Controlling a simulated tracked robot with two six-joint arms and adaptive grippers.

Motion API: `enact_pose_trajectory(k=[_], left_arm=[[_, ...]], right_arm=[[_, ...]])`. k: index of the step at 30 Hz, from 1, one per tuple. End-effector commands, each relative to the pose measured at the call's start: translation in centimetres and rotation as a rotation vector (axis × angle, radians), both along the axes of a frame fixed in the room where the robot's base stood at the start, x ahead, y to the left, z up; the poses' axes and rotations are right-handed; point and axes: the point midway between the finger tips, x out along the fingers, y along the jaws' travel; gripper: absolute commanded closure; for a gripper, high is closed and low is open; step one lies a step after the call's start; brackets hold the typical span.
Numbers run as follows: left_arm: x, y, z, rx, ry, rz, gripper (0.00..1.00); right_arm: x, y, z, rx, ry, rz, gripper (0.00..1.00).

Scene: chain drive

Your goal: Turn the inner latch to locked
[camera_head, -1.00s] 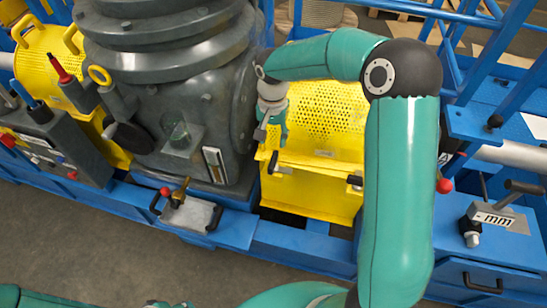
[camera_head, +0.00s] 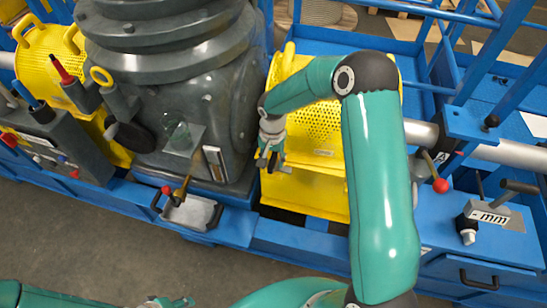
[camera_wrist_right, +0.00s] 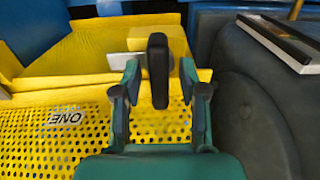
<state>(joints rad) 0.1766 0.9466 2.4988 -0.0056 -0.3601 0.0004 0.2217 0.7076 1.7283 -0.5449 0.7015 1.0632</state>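The yellow guard (camera_head: 303,190) has a perforated upper face and a plain lower panel. A latch with a black handle (camera_wrist_right: 158,70) and a pale grey base (camera_wrist_right: 128,40) sits on it, at the end nearer the grey housing. My right gripper (camera_head: 268,158) is at this latch. In the wrist view its fingers (camera_wrist_right: 160,78) are open, one on each side of the black handle, with visible gaps. In the head view the gripper partly hides the latch. The guard's other latch is hidden behind my right arm. My left gripper (camera_head: 167,302) is low at the bottom edge, its fingers unclear.
The dark grey housing (camera_head: 225,115) stands close beside my right gripper. A red-knobbed lever (camera_head: 440,185) and a block marked "mm" (camera_head: 492,217) are to the right. A metal plate with black handles (camera_head: 190,212) is on the blue frame (camera_head: 285,240).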

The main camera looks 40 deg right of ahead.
Motion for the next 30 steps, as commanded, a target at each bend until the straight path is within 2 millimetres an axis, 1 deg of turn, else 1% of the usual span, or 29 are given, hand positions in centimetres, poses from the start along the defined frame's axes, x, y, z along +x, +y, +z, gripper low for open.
enact_pose_trajectory(k=[1, 6, 7, 9, 10, 20, 26, 30], left_arm=[[0.0, 0.0, 0.0, 0.0, 0.0, 0.0, 0.6], [0.0, 0.0, 0.0, 0.0, 0.0, 0.0, 0.6], [0.0, 0.0, 0.0, 0.0, 0.0, 0.0, 0.6], [0.0, 0.0, 0.0, 0.0, 0.0, 0.0, 0.6], [0.0, 0.0, 0.0, 0.0, -0.001, 0.001, 0.6], [0.0, 0.0, -0.5, 0.0, 0.0, 0.0, 0.6], [0.0, 0.0, -1.5, 0.0, 0.0, 0.0, 0.6], [0.0, 0.0, -2.4, 0.0, 0.0, 0.0, 0.6]], right_arm=[[0.0, 0.0, 0.0, 0.0, 0.0, 0.0, 0.7], [0.0, 0.0, 0.0, 0.0, 0.0, 0.001, 0.98], [0.0, 0.0, 0.0, 0.0, 0.0, 0.001, 1.0], [0.1, 0.1, 0.0, 0.001, -0.001, 0.001, 1.0], [0.0, -0.5, 0.0, 0.0, -0.001, -0.001, 1.0], [0.1, 0.0, -0.1, -0.001, -0.003, 0.047, 1.0], [0.2, 0.1, -0.2, 0.0, -0.004, 0.151, 1.0], [0.2, 0.1, -0.2, 0.0, -0.006, 0.259, 1.0]])
